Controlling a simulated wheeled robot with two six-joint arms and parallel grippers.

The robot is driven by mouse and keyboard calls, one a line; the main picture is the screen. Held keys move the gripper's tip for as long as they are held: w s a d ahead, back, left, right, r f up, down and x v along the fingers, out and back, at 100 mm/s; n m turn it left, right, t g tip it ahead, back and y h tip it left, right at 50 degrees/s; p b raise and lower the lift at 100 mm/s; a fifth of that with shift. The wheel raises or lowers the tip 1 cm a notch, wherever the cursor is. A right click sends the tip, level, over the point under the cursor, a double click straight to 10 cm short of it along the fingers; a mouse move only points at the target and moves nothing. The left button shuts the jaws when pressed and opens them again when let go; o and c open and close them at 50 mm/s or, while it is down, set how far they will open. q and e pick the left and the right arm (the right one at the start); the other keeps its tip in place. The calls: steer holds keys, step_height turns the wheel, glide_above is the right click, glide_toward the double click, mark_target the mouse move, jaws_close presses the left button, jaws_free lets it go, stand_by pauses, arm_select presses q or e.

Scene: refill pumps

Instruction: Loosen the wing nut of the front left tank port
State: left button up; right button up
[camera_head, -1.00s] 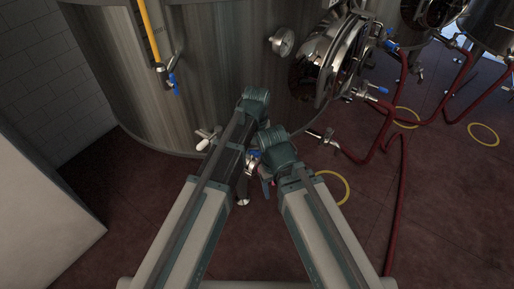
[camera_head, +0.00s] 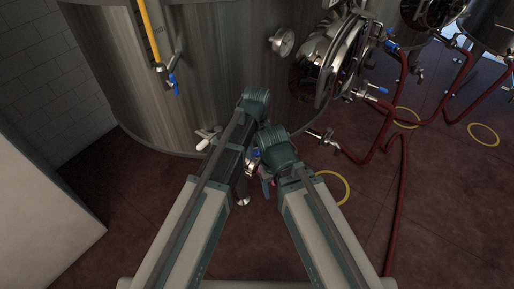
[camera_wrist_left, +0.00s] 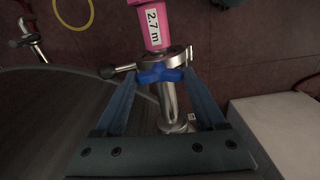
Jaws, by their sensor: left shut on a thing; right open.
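The blue wing nut (camera_wrist_left: 160,74) sits on a steel ring clamp (camera_wrist_left: 176,55) in the left wrist view. The clamp joins a steel port pipe (camera_wrist_left: 170,102) to a pink hose end (camera_wrist_left: 155,22) labelled "2.7 m". My left gripper (camera_wrist_left: 160,78) is shut on the wing nut, one finger at each wing. In the head view its fingers are hidden behind the arms. My right gripper (camera_head: 269,186) is open beside the port, low in front of the tank; its fingers are mostly hidden by its own wrist.
The big steel tank (camera_head: 215,80) fills the back, with a round manway door (camera_head: 345,60) and a gauge (camera_head: 283,42). Red hoses (camera_head: 400,200) lie on the right floor. A pale block (camera_head: 40,200) stands at left.

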mark_target(257, 150)
arm_select(q)
steer(key=shift+n, duration=0.6)
steer(key=o, duration=1.3)
steer(key=shift+r, duration=0.1)
step_height(257, 150, up, 14)
steer(key=p, duration=1.4)
steer(key=shift+f, duration=0.3)
step_height(257, 150, down, 13)
steer(key=b, duration=1.3)
